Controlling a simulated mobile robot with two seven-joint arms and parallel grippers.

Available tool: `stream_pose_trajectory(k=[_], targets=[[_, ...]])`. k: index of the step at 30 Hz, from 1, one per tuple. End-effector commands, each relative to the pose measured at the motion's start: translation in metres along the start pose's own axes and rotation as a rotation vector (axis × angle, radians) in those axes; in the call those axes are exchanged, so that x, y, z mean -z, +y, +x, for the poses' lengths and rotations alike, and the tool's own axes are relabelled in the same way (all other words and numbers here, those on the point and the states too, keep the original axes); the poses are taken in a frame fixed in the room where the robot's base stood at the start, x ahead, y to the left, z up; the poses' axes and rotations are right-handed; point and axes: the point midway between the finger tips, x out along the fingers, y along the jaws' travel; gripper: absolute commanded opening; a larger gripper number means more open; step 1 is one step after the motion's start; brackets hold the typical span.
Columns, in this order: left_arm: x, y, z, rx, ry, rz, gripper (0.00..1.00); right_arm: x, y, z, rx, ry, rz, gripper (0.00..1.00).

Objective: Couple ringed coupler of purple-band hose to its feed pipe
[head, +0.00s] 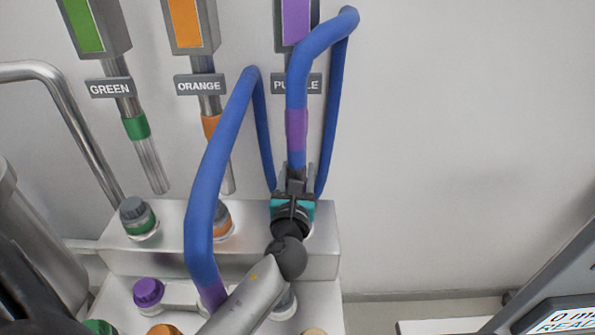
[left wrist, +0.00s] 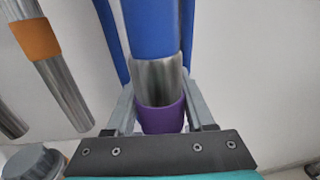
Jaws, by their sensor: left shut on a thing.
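My left gripper (head: 296,176) is at the middle of the head view, its fingers pointing up. In the left wrist view its jaws (left wrist: 158,116) are shut around a purple-ringed metal piece (left wrist: 160,116), with blue hose (left wrist: 152,32) above it. In the head view a blue hose (head: 297,85) with a purple band (head: 296,130) rises from the jaws and loops over at the top. A second blue hose length (head: 213,180) ends in purple at the lower middle. The purple feed pipe is mostly hidden behind the hose, below the purple panel (head: 296,20). I cannot tell whether coupler and pipe touch.
Green (head: 150,165) and orange (head: 228,178) feed pipes hang to the left. A grey stepped block (head: 175,255) carries a green-ringed knob (head: 137,216) and a purple cap (head: 148,292). A display panel (head: 560,318) stands at lower right. The wall area right of the hoses is clear.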

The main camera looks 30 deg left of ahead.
Motion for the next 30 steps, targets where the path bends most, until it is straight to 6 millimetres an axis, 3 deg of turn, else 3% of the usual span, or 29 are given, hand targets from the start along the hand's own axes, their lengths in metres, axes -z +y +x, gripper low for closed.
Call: stream_pose_trajectory(k=[9,10,19,24,27,30], targets=[[0.0017,-0.0002,0.0,0.001,0.001,-0.001,0.0,0.0001,-0.0001,0.0004,0.0,0.0,0.0,1.0],[0.0018,-0.0002,-0.0001,0.001,0.001,-0.001,0.55,0.0001,-0.0001,0.0005,0.0,0.0,0.0,1.0],[0.0018,-0.0001,-0.0001,0.0,0.002,-0.001,0.89,0.0002,-0.0002,0.0005,0.0,0.0,0.0,1.0],[0.0017,-0.0001,-0.0001,0.0,0.001,-0.001,0.89,0.0001,-0.0002,0.0005,0.0,0.0,0.0,1.0],[0.0031,0.0,-0.0004,0.0,0.005,0.0,0.99,0.0002,-0.0002,0.0005,0.0,0.0,0.0,1.0],[0.0027,0.0,-0.0003,0.0,0.004,-0.001,1.0,0.0002,-0.0002,0.0005,0.0,0.0,0.0,1.0]])
